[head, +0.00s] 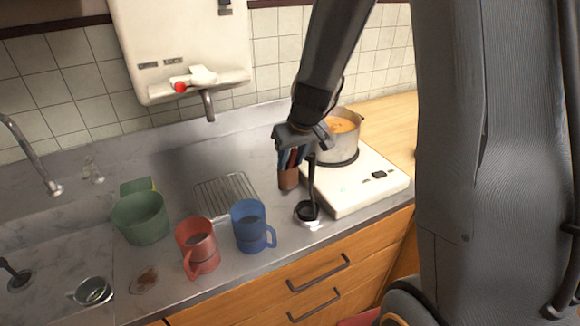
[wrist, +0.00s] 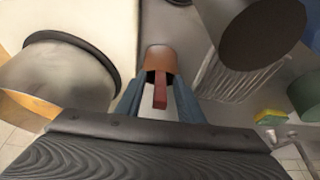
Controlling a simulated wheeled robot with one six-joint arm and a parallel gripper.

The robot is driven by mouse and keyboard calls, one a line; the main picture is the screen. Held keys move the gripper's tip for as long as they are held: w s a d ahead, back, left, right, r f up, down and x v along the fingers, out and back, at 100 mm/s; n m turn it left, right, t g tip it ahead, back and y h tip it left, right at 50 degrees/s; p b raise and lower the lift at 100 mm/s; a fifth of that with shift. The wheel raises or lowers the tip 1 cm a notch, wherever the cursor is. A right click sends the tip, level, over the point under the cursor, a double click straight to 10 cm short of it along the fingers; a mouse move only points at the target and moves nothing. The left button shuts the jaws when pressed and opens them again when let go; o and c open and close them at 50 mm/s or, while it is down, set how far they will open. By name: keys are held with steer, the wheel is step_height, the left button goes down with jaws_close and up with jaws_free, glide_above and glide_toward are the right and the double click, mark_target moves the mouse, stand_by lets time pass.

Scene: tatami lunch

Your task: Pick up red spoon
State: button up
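A brown cup (head: 288,179) stands on the counter just left of the white stove. A red handle (wrist: 160,92) rises from this cup (wrist: 160,58) in the wrist view; it looks like the red spoon, and its lower end is hidden inside. My gripper (head: 291,157) is directly above the cup, pointing down. In the wrist view its two bluish fingers (wrist: 160,82) are open, one on each side of the red handle, with gaps between handle and fingers. In the head view, the fingers and handle overlap and are hard to separate.
A pot (head: 344,143) of orange food sits on the white stove (head: 365,188), close right of my gripper. A black ladle-like thing (head: 307,211) stands just in front. A blue mug (head: 247,227), a red mug (head: 197,250) and a green tub (head: 140,219) stand left. A wire rack (head: 224,196) lies behind.

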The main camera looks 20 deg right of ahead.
jaws_close()
steer(key=shift+r, duration=0.1)
